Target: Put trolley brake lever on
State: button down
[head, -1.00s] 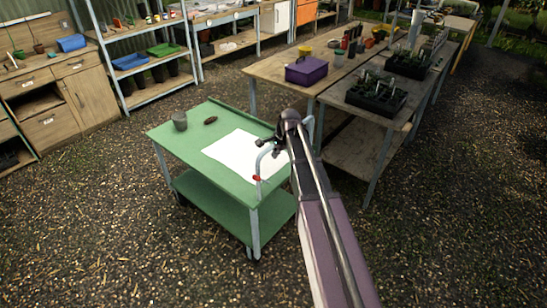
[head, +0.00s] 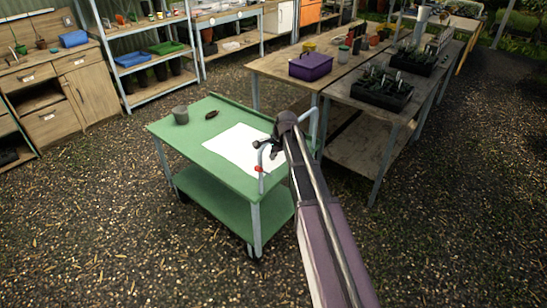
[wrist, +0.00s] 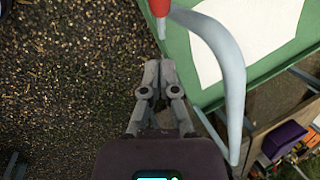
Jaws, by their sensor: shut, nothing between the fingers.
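The green trolley (head: 225,180) stands on the gravel, with a pale tube handle (head: 312,125) at its near right end. A small red part with a short grey tip, which looks like the brake lever (head: 259,169), sits low on the left side of the handle. In the wrist view the lever's red part (wrist: 160,6) is cut off by the top edge, its grey tip pointing down. My gripper (wrist: 158,64) is shut and empty, its fingertips just below that tip in the picture, apparently apart from it. In the head view my gripper (head: 262,145) is near the handle's top left; its fingertips are unclear.
A white sheet (head: 232,150), a grey pot (head: 180,114) and a dark brown object (head: 212,115) lie on the trolley top. Benches with a purple box (head: 310,67) and seedling trays (head: 382,95) stand behind at right. Gravel left and front of the trolley is clear.

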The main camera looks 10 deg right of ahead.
aim_at(262, 169)
jog(key=a+f+b, duration=0.3)
jog(key=shift+w+a+f, duration=0.1)
jog(key=shift+a+f, duration=0.1)
dwell(0.4)
jog(key=shift+d+f, duration=0.1)
jog(key=shift+d, duration=0.05)
dwell(0.4)
